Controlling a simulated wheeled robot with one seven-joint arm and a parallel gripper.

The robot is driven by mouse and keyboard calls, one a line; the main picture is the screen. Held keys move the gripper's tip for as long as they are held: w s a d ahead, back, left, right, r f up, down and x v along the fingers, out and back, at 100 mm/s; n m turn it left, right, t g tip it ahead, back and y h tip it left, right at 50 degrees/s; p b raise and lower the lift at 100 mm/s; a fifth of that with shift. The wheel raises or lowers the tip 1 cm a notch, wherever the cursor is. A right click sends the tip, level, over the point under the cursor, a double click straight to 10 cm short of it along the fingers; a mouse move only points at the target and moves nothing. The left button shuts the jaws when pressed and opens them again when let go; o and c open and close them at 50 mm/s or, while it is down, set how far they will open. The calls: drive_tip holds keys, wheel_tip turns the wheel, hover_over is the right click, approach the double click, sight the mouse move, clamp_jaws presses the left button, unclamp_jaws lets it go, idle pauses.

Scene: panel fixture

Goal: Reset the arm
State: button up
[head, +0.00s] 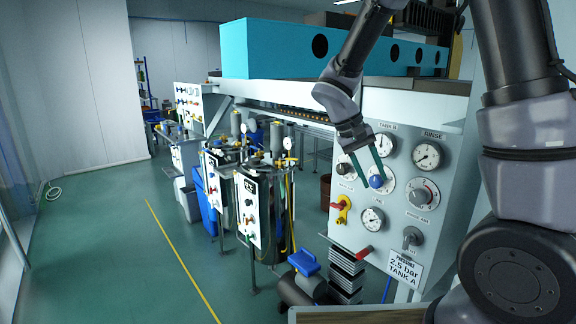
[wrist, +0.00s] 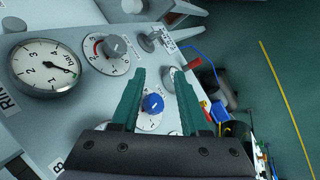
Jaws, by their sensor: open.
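My gripper (head: 367,172) is in front of the white panel (head: 398,232), with its two green fingers open. In the head view its fingertips are close to a blue knob (head: 377,181) on a round dial. In the wrist view the blue knob (wrist: 153,103) shows between the two open fingers (wrist: 160,80). I cannot tell whether the fingers touch the knob. My arm reaches across the right side of the head view and hides part of the panel.
The panel carries gauges, such as the RINSE gauge (head: 427,155), a grey knob (head: 420,195) and a red-handled yellow valve (head: 341,208). A pressure sign (head: 406,267) hangs at its lower edge. Tanks (head: 262,195) stand to the left. Green floor (head: 110,240) is open farther left.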

drive_tip(key=s+d+r+m+t+y, duration=0.1)
drive_tip(key=s+d+r+t+y, duration=0.1)
drive_tip(key=s+r, duration=0.4)
drive_tip(key=s+d+r+m+t+y, duration=0.2)
drive_tip(key=s+r+t+y, duration=0.3)
drive_tip(key=r, duration=0.7)
drive_tip(key=shift+s+r+t+y, duration=0.3)
drive_tip(key=shift+s+t, duration=0.1)
drive_tip(key=shift+s, duration=0.35)
